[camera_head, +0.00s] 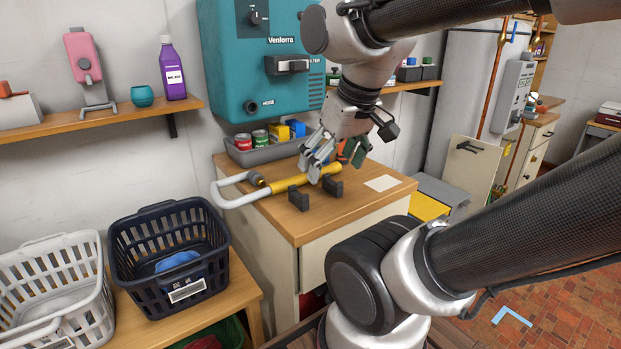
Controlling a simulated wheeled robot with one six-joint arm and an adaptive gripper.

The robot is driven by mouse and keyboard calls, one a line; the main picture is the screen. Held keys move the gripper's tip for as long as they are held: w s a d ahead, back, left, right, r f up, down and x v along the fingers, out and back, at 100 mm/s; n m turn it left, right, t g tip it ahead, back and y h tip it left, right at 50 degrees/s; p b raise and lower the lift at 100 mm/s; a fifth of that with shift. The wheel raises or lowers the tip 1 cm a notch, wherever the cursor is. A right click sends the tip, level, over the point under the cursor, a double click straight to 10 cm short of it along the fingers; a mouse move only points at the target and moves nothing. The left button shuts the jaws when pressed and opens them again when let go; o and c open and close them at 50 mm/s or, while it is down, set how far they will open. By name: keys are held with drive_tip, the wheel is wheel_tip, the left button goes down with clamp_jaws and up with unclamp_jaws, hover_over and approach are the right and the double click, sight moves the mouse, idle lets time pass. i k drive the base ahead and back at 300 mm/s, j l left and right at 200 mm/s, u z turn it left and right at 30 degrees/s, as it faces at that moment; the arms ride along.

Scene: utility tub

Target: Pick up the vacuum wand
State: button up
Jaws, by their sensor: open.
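The vacuum wand (290,186) has a yellow tube and a pale curved end that sticks out past the left edge of a wooden-topped cabinet (312,228). It lies beside two dark support blocks (299,199) on the cabinet top; whether it rests in them is hard to tell. My gripper (333,164) is open and points down just above the right part of the yellow tube. One finger is close to the tube, and I cannot tell whether it touches. The gripper partly hides the wand's far end and the things behind it.
A grey bin (262,157) with cans and small boxes stands behind the wand. A teal wall unit (236,60) hangs above. Baskets (172,243) stand on a lower bench at left. A pale card (383,183) lies on the otherwise clear right side of the cabinet top.

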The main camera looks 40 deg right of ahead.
sight(334, 168)
drive_tip(key=i+j+z, duration=0.3)
drive_tip(key=j+z, duration=0.15)
drive_tip(key=i+j+z, duration=0.2)
drive_tip(key=j, duration=0.2)
drive_tip(key=k+l, duration=0.05)
drive_tip(key=k, duration=0.05)
